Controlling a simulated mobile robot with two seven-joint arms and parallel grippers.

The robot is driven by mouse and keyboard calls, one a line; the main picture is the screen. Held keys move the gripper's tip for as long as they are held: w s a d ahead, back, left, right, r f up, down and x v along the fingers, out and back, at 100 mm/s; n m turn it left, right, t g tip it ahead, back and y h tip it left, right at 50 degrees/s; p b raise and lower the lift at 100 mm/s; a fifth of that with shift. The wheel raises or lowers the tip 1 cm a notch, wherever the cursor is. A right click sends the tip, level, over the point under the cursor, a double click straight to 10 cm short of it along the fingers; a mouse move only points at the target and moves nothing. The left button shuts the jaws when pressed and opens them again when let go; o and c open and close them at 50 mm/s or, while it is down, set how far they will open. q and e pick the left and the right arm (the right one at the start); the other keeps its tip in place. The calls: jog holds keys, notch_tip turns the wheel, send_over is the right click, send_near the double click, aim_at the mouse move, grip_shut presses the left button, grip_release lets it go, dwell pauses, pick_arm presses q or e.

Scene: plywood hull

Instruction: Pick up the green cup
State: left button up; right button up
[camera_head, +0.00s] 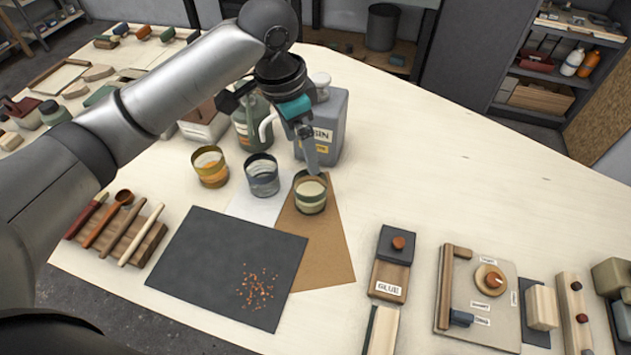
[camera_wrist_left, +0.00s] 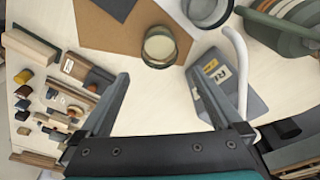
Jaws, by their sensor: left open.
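The green cup (camera_head: 311,201), banded in green and cream, stands upright on the plywood table, on the upper part of a brown sheet. It also shows in the left wrist view (camera_wrist_left: 160,46), top centre, with a pale inside. My left gripper (camera_head: 311,158) points down just behind and above the cup's rim. In the left wrist view the left gripper (camera_wrist_left: 157,76) has its fingers wide apart with nothing between them, and the cup lies beyond the fingertips. My right gripper is not seen.
A grey-blue cup (camera_head: 262,178) and a yellow cup (camera_head: 210,168) stand left of the green cup. A grey resin can (camera_head: 333,125) stands close behind it. A dark mat (camera_head: 215,262) with copper bits lies in front.

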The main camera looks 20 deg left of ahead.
pick_arm(q)
send_near(310, 190)
jog(key=s+d+r, duration=0.1)
jog(key=s+r, duration=0.2)
jog(key=f, duration=0.1)
jog(key=f+b, duration=0.1)
jog(key=f, duration=0.1)
jog(key=shift+w+d+f, duration=0.2)
jog(key=shift+d+f, duration=0.15)
jog(key=shift+w+f+b, duration=0.1)
jog(key=shift+f+b, duration=0.2)
jog(key=shift+f, duration=0.1)
jog(key=f, duration=0.3)
jog(key=f+b, duration=0.1)
jog(key=shift+w+d+f, duration=0.2)
jog(key=shift+w+f, duration=0.1)
jog(key=shift+f, duration=0.05)
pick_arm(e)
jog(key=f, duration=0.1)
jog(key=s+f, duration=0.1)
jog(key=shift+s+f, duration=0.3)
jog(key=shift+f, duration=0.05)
pick_arm(q)
jog(key=c, duration=1.2)
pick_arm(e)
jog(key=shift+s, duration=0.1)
